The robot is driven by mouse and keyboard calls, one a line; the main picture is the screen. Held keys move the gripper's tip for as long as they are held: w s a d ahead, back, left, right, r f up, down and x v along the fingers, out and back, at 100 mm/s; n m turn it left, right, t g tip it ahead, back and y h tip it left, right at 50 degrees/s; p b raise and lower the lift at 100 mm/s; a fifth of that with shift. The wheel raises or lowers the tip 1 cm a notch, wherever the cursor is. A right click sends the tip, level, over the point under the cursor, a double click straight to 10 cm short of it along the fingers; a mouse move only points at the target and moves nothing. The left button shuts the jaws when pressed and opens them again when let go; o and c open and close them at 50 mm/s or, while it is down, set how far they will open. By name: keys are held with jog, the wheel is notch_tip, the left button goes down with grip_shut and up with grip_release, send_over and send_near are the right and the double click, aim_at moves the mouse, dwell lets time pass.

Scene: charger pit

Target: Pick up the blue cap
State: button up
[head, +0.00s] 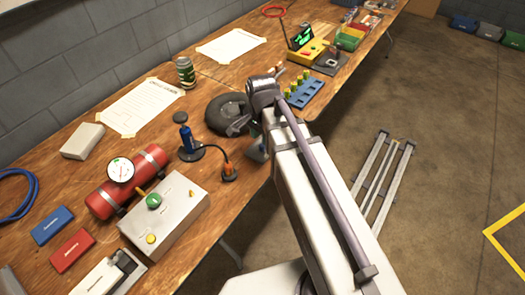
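A blue cylinder with a dark top (186,138) stands upright on a round black base on the wooden table, left of my arm. It may be or carry the blue cap, but I cannot tell at this size. A black cable runs from its base to a small orange-topped piece (229,171). My arm reaches up over the table's front edge, its wrist beside a round black object (222,112). My gripper is largely hidden by the arm and dark parts around it, so its fingers and any held thing cannot be made out.
A grey control box (165,215) and a red tank with a gauge (138,181) stand at the lower left. A blue rack (305,93) with yellow-topped pieces lies right of my wrist.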

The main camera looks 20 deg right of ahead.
notch_tip(320, 180, down, 5)
jog(key=b, duration=0.4)
jog(key=shift+d, duration=0.1)
jog(key=shift+r, duration=0.2)
grip_shut()
notch_tip(320, 180, up, 10)
jog(key=p, duration=1)
